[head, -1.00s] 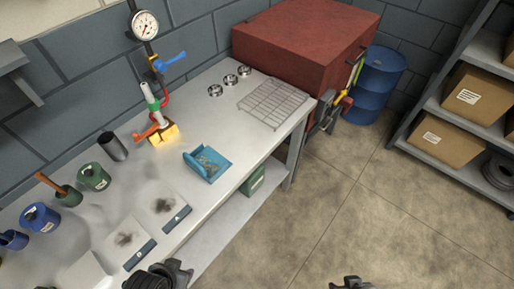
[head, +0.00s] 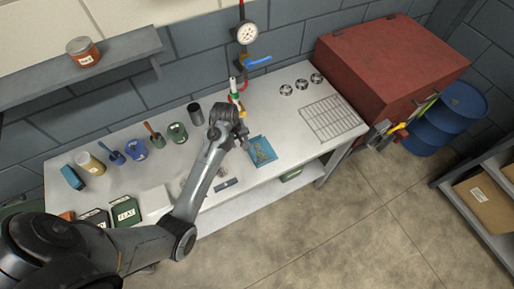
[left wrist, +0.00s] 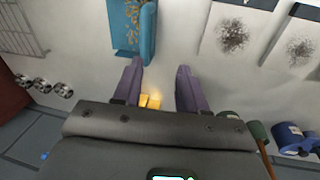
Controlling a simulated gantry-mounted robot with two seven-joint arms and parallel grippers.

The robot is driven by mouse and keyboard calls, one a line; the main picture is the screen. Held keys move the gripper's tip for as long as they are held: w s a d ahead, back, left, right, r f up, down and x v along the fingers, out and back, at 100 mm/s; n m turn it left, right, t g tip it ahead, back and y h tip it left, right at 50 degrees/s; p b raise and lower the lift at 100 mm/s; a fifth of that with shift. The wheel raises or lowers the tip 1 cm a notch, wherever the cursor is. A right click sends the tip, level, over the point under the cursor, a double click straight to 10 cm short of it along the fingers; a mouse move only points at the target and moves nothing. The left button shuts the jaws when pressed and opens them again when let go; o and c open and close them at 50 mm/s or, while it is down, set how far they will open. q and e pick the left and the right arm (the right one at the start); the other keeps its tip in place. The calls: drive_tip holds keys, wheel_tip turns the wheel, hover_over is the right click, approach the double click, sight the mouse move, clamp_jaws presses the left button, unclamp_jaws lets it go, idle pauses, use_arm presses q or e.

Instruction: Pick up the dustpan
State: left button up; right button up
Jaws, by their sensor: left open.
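The dustpan appears as a small blue tray with a raised wall and tan debris on it. In the head view the dustpan (head: 262,152) lies on the workbench (head: 290,124), right of the middle. In the left wrist view the dustpan (left wrist: 147,35) is at the top, just beyond the tip of one finger. My left gripper (head: 242,142) is beside the dustpan's left edge. In the left wrist view my left gripper (left wrist: 158,78) has its fingers apart with nothing held between them. Whether a finger touches the dustpan, I cannot tell. My right gripper is not in view.
A gauge stand (head: 237,92) is behind my left gripper. A wire rack (head: 333,118) and several metal rings lie to the right, near a red cabinet (head: 390,62). Sooty white sheets (left wrist: 232,35) lie near the dustpan.

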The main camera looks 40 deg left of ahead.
use_arm(q)
drive_tip(key=shift+n+h, duration=0.3)
drive_tip(key=shift+n, duration=0.3)
drive_tip(key=shift+w+r+p+x, duration=0.1)
drive_tip(key=shift+w+x, duration=0.3)
drive_tip(key=shift+x, duration=1.4)
drive_tip(key=shift+w+r+p+x, duration=0.15)
drive_tip(key=shift+w+x, duration=0.25)
drive_tip(key=shift+x, duration=1.4)
drive_tip(key=shift+w+p+x, duration=0.1)
drive_tip(key=shift+w+x, duration=0.25)
drive_tip(key=shift+x, duration=1.45)
drive_tip(key=shift+d, duration=0.15)
clamp_jaws()
